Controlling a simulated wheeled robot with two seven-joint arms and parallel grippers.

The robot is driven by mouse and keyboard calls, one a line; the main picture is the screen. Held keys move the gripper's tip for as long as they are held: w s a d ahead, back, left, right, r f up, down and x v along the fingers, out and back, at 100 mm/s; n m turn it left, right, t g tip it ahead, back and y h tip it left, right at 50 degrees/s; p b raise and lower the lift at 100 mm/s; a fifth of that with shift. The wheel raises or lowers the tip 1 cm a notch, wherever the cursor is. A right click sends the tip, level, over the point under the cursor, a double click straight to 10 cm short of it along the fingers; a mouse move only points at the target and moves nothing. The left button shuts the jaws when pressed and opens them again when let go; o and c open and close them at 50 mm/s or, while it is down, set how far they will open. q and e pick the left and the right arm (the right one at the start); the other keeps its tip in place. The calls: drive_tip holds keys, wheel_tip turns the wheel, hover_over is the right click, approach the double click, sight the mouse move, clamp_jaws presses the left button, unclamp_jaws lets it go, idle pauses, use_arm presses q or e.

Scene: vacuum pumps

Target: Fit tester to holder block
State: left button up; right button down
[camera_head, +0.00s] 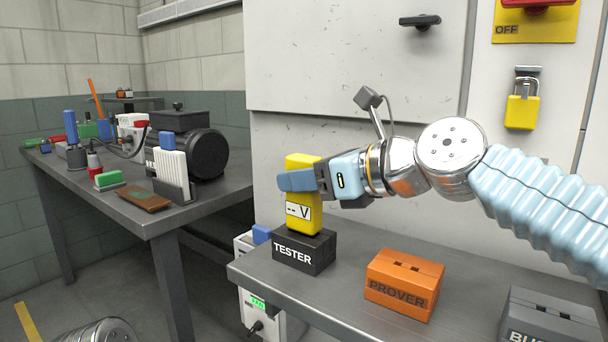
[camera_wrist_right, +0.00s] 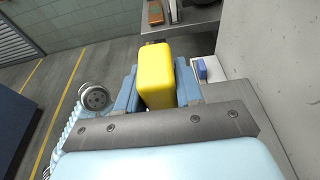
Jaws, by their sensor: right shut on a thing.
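The tester (camera_head: 298,218) is a yellow block with a white display reading "-- V". It stands upright on or in the black holder block (camera_head: 304,252) labelled TESTER, near the left end of the front bench. I cannot tell how deep it sits in the block. My right gripper (camera_head: 298,181) is shut on the tester's upper part, with its blue fingers across it. In the right wrist view the yellow tester (camera_wrist_right: 157,78) lies between the two blue fingers (camera_wrist_right: 158,90), and the holder block is hidden. My left gripper is not in view.
An orange PROVER block (camera_head: 404,285) stands on the front bench (camera_head: 350,260), right of the holder block. A grey block (camera_head: 548,318) is at the far right. The cabinet wall (camera_head: 350,60) rises behind. A cluttered second bench (camera_head: 150,222) with a motor (camera_head: 200,150) is at left.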

drive_tip(key=shift+f, duration=0.2)
idle(0.5)
drive_tip(key=c, duration=0.6)
unclamp_jaws()
drive_tip(key=shift+c, duration=0.2)
drive_tip(key=b+v, duration=0.1)
drive_tip(key=v, duration=1.2)
drive_tip(key=shift+s+d, duration=0.2)
drive_tip(key=shift+d, duration=0.1)
drive_tip(key=shift+r, duration=0.15)
